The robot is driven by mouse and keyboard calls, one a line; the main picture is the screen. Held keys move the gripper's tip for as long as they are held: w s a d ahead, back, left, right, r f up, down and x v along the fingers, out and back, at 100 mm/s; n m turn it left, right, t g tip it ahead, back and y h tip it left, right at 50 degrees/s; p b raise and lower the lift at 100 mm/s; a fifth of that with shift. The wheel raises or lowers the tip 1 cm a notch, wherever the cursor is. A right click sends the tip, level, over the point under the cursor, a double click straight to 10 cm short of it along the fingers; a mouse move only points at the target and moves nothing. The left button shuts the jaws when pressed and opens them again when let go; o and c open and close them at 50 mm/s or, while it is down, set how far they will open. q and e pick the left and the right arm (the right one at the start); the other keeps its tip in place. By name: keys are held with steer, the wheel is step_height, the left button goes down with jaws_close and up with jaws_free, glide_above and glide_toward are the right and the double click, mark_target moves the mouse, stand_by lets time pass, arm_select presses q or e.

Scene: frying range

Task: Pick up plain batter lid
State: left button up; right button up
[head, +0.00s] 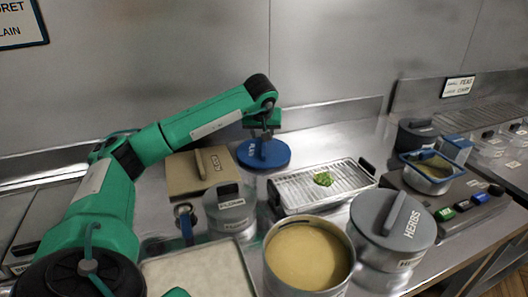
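A round blue lid (278,156) lies flat on the steel counter at the back, with light lettering, partly hidden, on its left side; it appears to be the plain batter lid. My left gripper (265,139) reaches in from the left and points down over the middle of this lid, at its handle. The fingertips and handle overlap, so I cannot tell whether the fingers are closed on it. An open pot of yellowish batter (308,258) stands at the front centre, without a lid. My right gripper is not in view.
A grey-lidded HERBS pot (393,222) stands right of the open pot. A wire rack tray (300,189) with a green piece lies behind them. A tan lidded box (187,180) and a FLOUR container (230,210) stand left. A back wall (330,60) rises behind the blue lid.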

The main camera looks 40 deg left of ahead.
mark_target(264, 145)
arm_select(q)
steer(key=shift+x, duration=1.05)
steer(key=x, duration=0.3)
steer(key=shift+w+d+f, duration=0.1)
steer(key=shift+f, duration=0.3)
steer(key=shift+w+f, duration=0.15)
steer(key=shift+f, duration=0.2)
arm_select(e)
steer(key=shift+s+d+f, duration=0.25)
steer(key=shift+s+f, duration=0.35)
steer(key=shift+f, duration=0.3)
arm_select(q)
jaws_close()
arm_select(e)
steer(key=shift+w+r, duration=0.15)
